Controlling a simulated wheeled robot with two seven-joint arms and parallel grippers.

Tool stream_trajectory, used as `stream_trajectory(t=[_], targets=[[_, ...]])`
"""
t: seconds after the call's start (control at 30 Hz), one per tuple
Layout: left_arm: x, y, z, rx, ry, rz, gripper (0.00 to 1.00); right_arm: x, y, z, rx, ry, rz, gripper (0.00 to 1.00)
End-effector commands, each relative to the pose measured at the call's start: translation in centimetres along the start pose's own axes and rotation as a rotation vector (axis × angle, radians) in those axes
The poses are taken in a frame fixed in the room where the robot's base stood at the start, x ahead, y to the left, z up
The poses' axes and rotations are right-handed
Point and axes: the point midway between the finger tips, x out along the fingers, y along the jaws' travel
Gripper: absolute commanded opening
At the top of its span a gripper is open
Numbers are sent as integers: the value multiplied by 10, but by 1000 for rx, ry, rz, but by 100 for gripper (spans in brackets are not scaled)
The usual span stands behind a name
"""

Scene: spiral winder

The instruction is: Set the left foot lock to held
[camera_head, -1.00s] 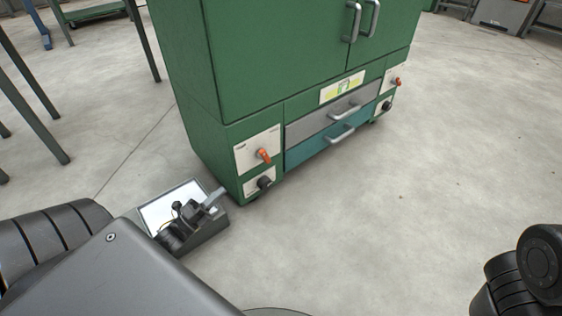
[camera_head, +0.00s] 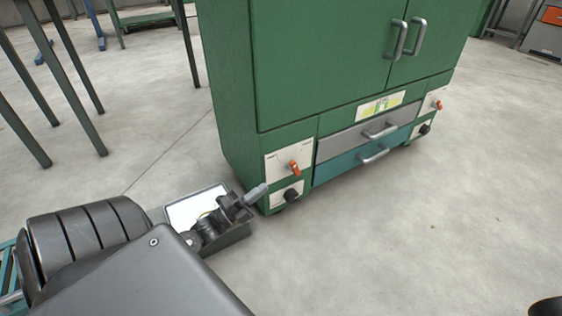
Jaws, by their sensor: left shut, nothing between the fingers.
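A green cabinet (camera_head: 235,150) stands on the floor. At its lower left front, a white plate (camera_head: 278,160) carries an orange lever (camera_head: 295,167). A smaller plate below it carries a black knob (camera_head: 291,195). The labels are too small to read, so I cannot tell which control is the left foot lock. My left gripper (camera_head: 258,192) is shut and empty, just left of the black knob and pointing towards the cabinet's lower left corner. A small gap seems to remain between fingertips and knob. My right gripper is out of view.
A grey tray-like box with a white face (camera_head: 195,206) shows behind my left wrist. Grey (camera_head: 372,134) and teal (camera_head: 370,160) drawers with bar handles fill the middle front. A matching orange lever (camera_head: 438,105) and black knob (camera_head: 424,129) are at right. The front floor is clear.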

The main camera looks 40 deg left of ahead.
Motion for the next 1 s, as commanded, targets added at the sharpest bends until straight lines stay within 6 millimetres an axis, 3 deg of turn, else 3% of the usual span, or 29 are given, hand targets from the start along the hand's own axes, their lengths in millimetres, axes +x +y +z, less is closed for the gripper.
stream_trajectory(t=[0.2,0.43,0.63,1.0], targets=[[44,4,0,1,2,-5,0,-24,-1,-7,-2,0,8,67],[77,3,0,1,1,-2,0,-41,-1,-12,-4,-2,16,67],[89,1,0,0,0,0,0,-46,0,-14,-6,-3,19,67],[88,-1,6,1,-2,2,0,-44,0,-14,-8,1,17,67]])
